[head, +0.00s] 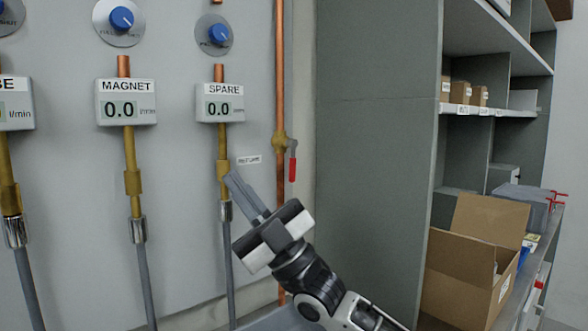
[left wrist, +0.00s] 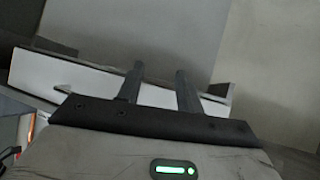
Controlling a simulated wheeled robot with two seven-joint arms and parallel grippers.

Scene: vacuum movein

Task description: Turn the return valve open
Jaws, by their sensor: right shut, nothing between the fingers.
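The return valve (head: 280,140) is a brass body on the tall copper pipe at the wall. Its red lever handle (head: 292,168) hangs straight down beside the pipe, to its right. A small label, apparently reading RETURN (head: 249,160), is on the wall left of the pipe. My right gripper (head: 234,178) is shut and empty.
Left of the pipe are the MAGNET meter (head: 126,102) and SPARE meter (head: 220,103), with blue knobs above and hoses below. A grey cabinet side (head: 375,150) stands close on the right. Beyond it are shelves and an open cardboard box (head: 465,275).

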